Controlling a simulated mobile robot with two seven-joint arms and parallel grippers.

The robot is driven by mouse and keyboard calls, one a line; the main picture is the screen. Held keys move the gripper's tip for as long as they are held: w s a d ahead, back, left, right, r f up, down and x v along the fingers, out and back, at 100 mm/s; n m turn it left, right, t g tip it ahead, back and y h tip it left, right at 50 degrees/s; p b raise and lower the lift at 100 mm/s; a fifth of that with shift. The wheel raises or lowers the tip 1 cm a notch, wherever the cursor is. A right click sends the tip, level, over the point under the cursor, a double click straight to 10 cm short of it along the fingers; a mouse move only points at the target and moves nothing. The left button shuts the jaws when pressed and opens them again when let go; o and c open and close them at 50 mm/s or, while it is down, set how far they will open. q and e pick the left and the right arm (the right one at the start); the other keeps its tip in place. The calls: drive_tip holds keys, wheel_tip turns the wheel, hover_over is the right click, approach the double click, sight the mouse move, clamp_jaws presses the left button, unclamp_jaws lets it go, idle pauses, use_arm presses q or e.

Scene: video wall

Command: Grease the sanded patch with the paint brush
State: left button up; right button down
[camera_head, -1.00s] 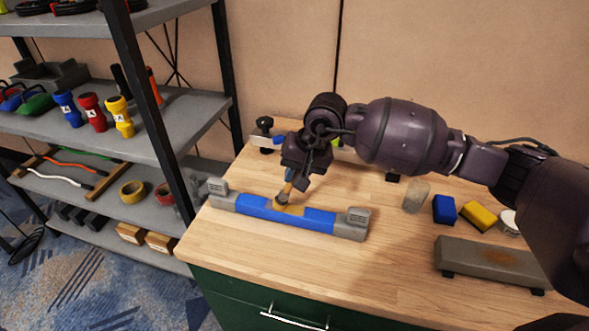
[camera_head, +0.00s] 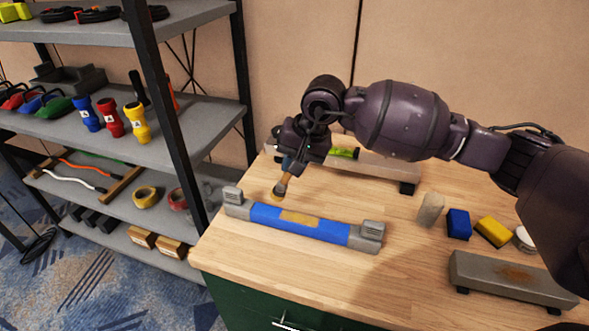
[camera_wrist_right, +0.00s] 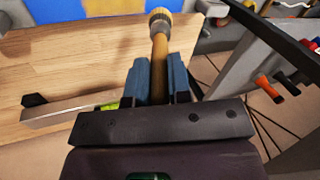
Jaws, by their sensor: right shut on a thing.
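The paint brush (camera_head: 281,184) is in my right gripper (camera_head: 293,163), bristle end pointing down, above the wooden bench just behind the bar. In the right wrist view my right gripper (camera_wrist_right: 159,85) is shut on the wooden handle of the paint brush (camera_wrist_right: 160,40). The sanded patch (camera_head: 300,218) is a tan area at the middle of a blue-wrapped bar (camera_head: 262,213) with grey end blocks. The brush tip looks apart from the patch. In the wrist view the patch (camera_wrist_right: 102,7) shows at the top edge. My left gripper is not in view.
A blue block (camera_head: 458,224), a yellow block (camera_head: 493,231), a white round tin (camera_head: 525,240) and a pale cylinder (camera_head: 430,209) stand at the right. A grey plate (camera_head: 512,276) with a brown stain lies in front. A grey bar with a green level lies behind. Shelves (camera_head: 95,130) stand left.

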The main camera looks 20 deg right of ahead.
drive_tip(key=shift+r+p, duration=0.35)
drive_tip(key=shift+r, duration=1.05)
